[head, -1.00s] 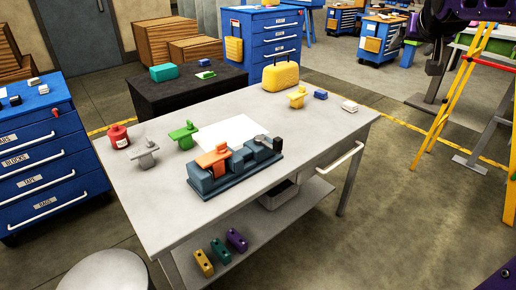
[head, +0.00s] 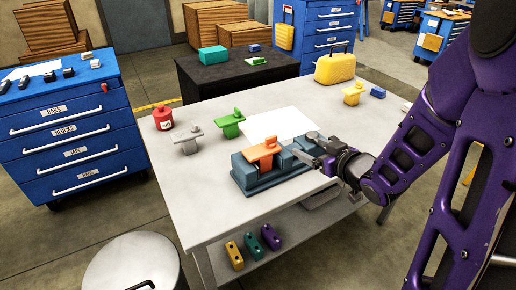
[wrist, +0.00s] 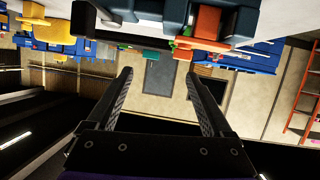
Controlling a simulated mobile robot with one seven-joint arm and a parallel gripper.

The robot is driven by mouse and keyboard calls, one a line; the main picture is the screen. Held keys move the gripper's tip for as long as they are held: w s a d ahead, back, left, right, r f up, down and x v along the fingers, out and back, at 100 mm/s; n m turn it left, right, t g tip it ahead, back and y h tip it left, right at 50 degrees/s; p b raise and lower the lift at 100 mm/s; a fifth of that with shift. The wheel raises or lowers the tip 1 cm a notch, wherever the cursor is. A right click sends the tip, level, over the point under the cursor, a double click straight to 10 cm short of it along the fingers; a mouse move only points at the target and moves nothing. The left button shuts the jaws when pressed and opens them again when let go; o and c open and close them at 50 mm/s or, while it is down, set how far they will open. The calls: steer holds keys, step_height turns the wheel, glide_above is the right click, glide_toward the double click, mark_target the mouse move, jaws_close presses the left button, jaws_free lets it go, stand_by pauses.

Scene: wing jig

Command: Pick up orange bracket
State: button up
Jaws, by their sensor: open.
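The orange bracket (head: 264,151) sits on the blue-grey fixture block (head: 262,182) on the grey table. My gripper (head: 314,154) reaches in from the right over the fixture's right end, apart from the bracket by a short gap. In the wrist view my gripper (wrist: 160,90) is open with nothing between its fingers. The orange bracket (wrist: 207,32) shows there at the top, right of centre, beyond the fingertips, beside the dark fixture (wrist: 160,10).
The table's front left is clear.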

mark_target(271, 141)
steer(key=shift+y, duration=0.9)
steer(key=w+a+f, duration=0.1)
steer(key=w+a, duration=0.1)
steer(key=a, duration=0.1)
steer(key=w+a+f+b, duration=0.1)
steer(key=w+a, duration=0.1)
steer(key=a, duration=0.1)
steer(key=w+a+f, duration=0.2)
steer(key=w+a, duration=0.1)
steer(key=shift+a, duration=0.1)
steer(key=shift+r+b+x, duration=0.15)
steer(key=shift+b+x, duration=0.1)
steer(key=shift+x, duration=1.25)
steer(key=shift+r+b+x, duration=0.15)
steer(key=shift+b+x, duration=0.05)
steer(key=shift+x, duration=1.25)
steer(key=shift+w, duration=0.15)
jaws_close()
